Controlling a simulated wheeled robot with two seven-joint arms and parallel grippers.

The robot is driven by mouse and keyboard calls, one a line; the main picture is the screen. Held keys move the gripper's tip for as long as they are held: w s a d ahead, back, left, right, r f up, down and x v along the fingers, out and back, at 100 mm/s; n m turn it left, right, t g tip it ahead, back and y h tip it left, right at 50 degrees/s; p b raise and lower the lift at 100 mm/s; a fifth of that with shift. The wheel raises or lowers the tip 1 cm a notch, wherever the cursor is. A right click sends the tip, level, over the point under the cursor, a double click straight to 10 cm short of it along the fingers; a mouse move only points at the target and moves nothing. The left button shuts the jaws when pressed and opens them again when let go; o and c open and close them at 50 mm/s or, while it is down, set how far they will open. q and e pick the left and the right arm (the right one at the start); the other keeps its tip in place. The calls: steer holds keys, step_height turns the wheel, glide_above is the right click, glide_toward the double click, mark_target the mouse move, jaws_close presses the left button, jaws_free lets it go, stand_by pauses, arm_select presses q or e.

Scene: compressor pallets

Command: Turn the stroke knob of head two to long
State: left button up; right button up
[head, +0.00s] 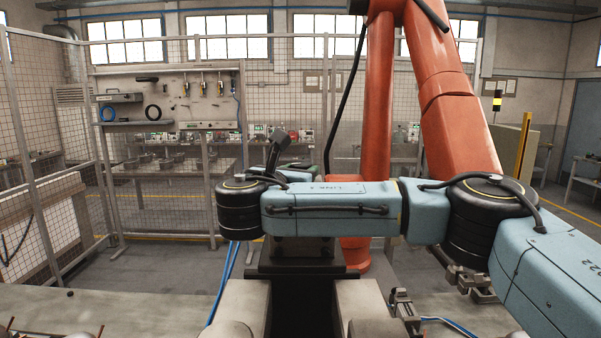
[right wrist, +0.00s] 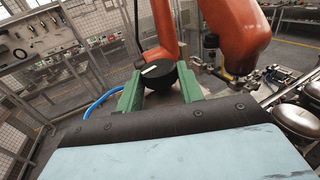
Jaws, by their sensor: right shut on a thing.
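In the right wrist view, a round black knob (right wrist: 161,76) with a white pointer bar on top sits between the two green fingers of my right gripper (right wrist: 160,84). The fingers are shut on it from both sides. The pointer lies nearly crosswise, its right end slightly higher. I cannot read any stroke marks or head number. My left gripper is in neither view.
A large orange robot arm (head: 375,110) stands just behind. A blue hose (right wrist: 101,100) runs left of the knob. Rounded metal compressor shells (right wrist: 293,121) lie at the right in the wrist view. A mesh fence (head: 65,130) and a tool board (head: 168,98) stand farther back.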

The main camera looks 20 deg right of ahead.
steer(key=shift+w+a+m+g+h, duration=0.1)
steer(key=shift+w+m+g+h, duration=0.05)
steer(key=shift+m+g+h, duration=1.05)
steer(key=shift+r+g, duration=0.1)
steer(key=shift+g, duration=0.2)
steer(key=o, duration=1)
